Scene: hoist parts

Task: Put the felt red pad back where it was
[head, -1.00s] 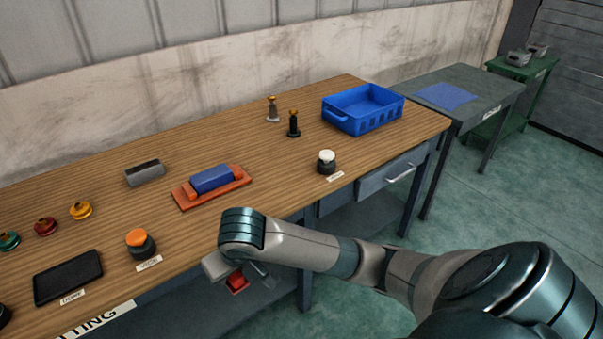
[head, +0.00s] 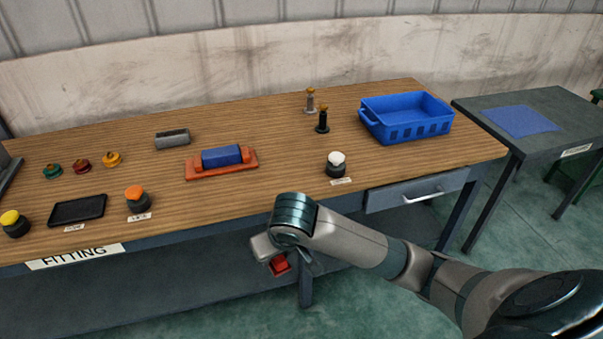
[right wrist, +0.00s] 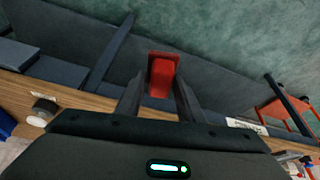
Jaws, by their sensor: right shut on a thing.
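The red pad (head: 280,264) is in my right gripper (head: 284,258), low in front of the bench's front edge. In the right wrist view the red pad (right wrist: 162,76) sits between the two fingers (right wrist: 160,98), with dark floor and bench parts beyond it. My right gripper is shut on it. The fingers partly hide the pad in the head view. My left gripper is not in view.
The wooden bench (head: 260,200) holds an orange-red cradle with a blue block (head: 222,156), a grey block (head: 172,138), a black tray (head: 78,210), several coloured knobs and a blue crate (head: 405,116). A grey table with a blue sheet (head: 520,121) stands at right.

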